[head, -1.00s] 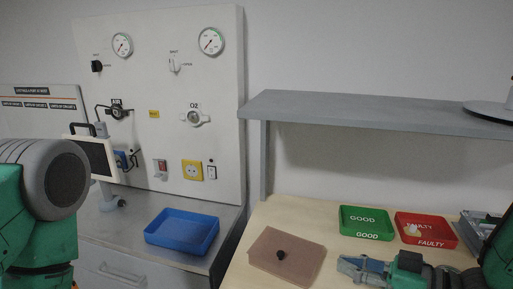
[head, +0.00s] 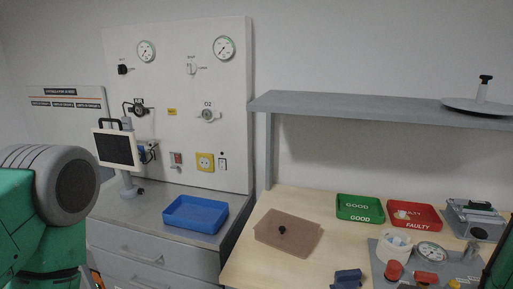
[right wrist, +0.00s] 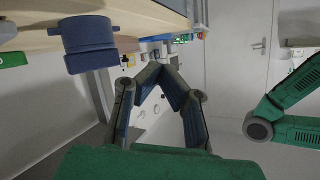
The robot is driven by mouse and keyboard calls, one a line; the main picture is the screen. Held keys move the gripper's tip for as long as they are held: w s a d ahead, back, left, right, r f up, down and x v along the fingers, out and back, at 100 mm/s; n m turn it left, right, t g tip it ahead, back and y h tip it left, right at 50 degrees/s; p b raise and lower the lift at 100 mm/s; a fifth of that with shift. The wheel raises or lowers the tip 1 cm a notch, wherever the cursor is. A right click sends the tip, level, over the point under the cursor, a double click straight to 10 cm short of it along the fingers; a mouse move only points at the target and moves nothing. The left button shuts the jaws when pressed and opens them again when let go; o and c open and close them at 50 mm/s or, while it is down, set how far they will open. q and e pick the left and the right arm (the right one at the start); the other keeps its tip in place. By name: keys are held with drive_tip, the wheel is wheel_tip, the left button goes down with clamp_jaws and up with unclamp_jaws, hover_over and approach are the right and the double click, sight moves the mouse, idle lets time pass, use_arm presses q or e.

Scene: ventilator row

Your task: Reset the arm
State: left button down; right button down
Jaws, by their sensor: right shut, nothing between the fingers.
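My right gripper (right wrist: 165,72) shows in the right wrist view with its fingers drawn together and nothing between them. It is not visible in the head view, where only a green piece of my right arm (head: 497,270) shows at the right edge. My left arm (head: 55,200) fills the left side of the head view, but its gripper is out of frame. A blue piece (head: 347,279) lies at the bottom of the head view. A blue part (right wrist: 88,45) also shows by the table edge in the right wrist view, apart from the fingers.
The wooden table (head: 330,245) holds a brown lidded box (head: 300,232), a green GOOD tray (head: 359,209), a red FAULTY tray (head: 415,216) and a grey plate with gauge parts (head: 378,252). A blue tray (head: 195,214) and a monitor (head: 117,149) stand on the left counter. A shelf (head: 370,106) overhangs.

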drive_tip(key=s+d+f+m+g+h+b, duration=0.1)
drive_tip(key=s+d+f+m+g+h, duration=0.15)
drive_tip(key=s+f, duration=0.4)
drive_tip(key=s+d+f+m+g+h+b, duration=0.1)
drive_tip(key=s+f+h, duration=0.25)
drive_tip(key=f, duration=0.55)
drive_tip(key=s+d+f+m+g+h, duration=0.1)
drive_tip(key=s+d+f+g+h, duration=0.1)
drive_tip(key=s+f, duration=0.2)
drive_tip(key=s+d+f+m+g+h+b, duration=0.1)
drive_tip(key=s+d+f+g+h, duration=0.1)
drive_tip(key=s, duration=0.6)
wheel_tip(320, 180, down, 2)
drive_tip(key=shift+s+d+f+h, duration=0.2)
drive_tip(key=shift+s+d+h, duration=0.2)
drive_tip(key=shift+d, duration=0.4)
drive_tip(key=shift+w+g, duration=0.15)
drive_tip(key=shift+g, duration=0.1)
